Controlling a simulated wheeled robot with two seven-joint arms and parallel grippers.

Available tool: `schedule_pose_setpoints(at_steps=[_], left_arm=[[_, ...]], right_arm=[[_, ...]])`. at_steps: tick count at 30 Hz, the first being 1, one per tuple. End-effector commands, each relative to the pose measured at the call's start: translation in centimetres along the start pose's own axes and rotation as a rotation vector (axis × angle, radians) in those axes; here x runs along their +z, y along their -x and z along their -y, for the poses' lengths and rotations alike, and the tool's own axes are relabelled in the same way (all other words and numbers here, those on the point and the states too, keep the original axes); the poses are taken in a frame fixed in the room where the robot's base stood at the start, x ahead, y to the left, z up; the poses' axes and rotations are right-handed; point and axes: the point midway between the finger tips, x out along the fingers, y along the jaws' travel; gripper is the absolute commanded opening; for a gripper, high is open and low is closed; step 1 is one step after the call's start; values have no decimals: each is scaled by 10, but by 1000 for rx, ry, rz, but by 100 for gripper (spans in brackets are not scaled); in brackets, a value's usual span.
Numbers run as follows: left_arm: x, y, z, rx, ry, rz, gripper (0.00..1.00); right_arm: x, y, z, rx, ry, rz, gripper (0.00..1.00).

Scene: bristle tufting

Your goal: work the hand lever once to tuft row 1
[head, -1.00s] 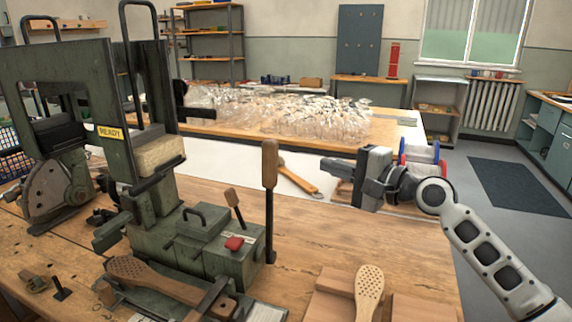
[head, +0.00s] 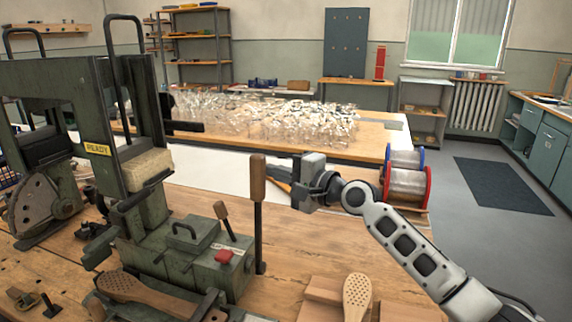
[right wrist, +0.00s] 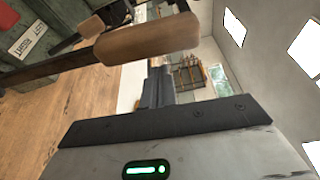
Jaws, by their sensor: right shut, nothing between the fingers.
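The tufting machine (head: 140,200) is dark green, with a yellow "READY" plate (head: 98,149). A tall lever with a wooden grip (head: 258,178) on a black rod stands upright at its right side. My right gripper (head: 300,182) is just right of that grip, apart from it in the head view. In the right wrist view the closed fingers (right wrist: 157,88) are empty, and a wooden grip (right wrist: 147,41) lies just beyond them. A shorter wooden-handled lever (head: 222,210) and a red button (head: 224,256) sit on the machine. My left gripper is not in view.
A wooden brush block with holes (head: 130,287) lies at the machine's front. Another perforated wooden piece (head: 357,297) rests on blocks at the front right. Wire spools (head: 408,180) stand behind my right arm. Clear bags (head: 300,124) cover the back table.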

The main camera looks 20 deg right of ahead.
Motion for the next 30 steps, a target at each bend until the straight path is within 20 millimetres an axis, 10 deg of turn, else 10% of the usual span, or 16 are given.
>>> schedule_pose_setpoints(at_steps=[30], left_arm=[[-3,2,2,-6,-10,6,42]], right_arm=[[43,6,0,-53,148,5,0]])
